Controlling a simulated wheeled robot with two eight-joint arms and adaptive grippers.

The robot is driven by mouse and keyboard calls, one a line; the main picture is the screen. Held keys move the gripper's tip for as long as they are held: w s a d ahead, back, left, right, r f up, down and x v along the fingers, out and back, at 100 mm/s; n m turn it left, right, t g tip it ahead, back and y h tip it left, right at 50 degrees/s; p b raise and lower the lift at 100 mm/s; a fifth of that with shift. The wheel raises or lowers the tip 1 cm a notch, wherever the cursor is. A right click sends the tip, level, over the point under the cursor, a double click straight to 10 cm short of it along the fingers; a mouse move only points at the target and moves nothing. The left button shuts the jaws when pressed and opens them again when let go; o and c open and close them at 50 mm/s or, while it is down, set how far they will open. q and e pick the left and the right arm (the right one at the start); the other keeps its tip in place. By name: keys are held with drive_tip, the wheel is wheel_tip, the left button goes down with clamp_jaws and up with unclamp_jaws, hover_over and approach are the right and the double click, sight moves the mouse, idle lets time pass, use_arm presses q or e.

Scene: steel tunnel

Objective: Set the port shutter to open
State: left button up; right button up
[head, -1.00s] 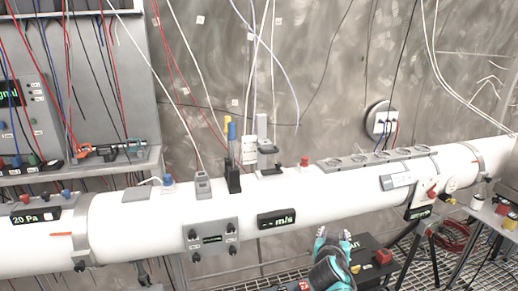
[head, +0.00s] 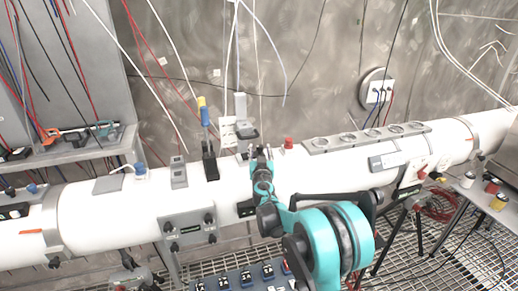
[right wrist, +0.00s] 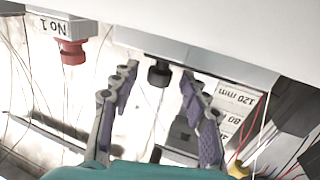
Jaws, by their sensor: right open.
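A grey plate with a black knob, which looks like the port shutter (head: 245,134), sits on top of the white tunnel tube (head: 110,215), beside a white scale label (head: 228,130). In the right wrist view the black knob (right wrist: 160,73) hangs under the grey plate (right wrist: 180,47) in the tilted picture. My right gripper (head: 260,153) is at the tube's top, just in front of the shutter. In the right wrist view its open fingers (right wrist: 159,76) stand on either side of the knob, with gaps visible. My left gripper is not in view.
A red knob (head: 288,142) stands right of the shutter; it also shows in the right wrist view (right wrist: 71,53) beside a "No 1" label. A black holder (head: 210,165) with a yellow-and-blue probe stands to the left. A grey strip with several holes (head: 365,137) lies further right.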

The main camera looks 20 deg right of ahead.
drive_tip(key=shift+x, duration=0.95)
clamp_jaws()
drive_tip(key=d, duration=0.4)
drive_tip(key=shift+d, duration=0.3)
drive_tip(key=shift+a+r, duration=0.1)
drive_tip(key=shift+c, duration=0.2)
unclamp_jaws()
drive_tip(key=shift+o, duration=0.2)
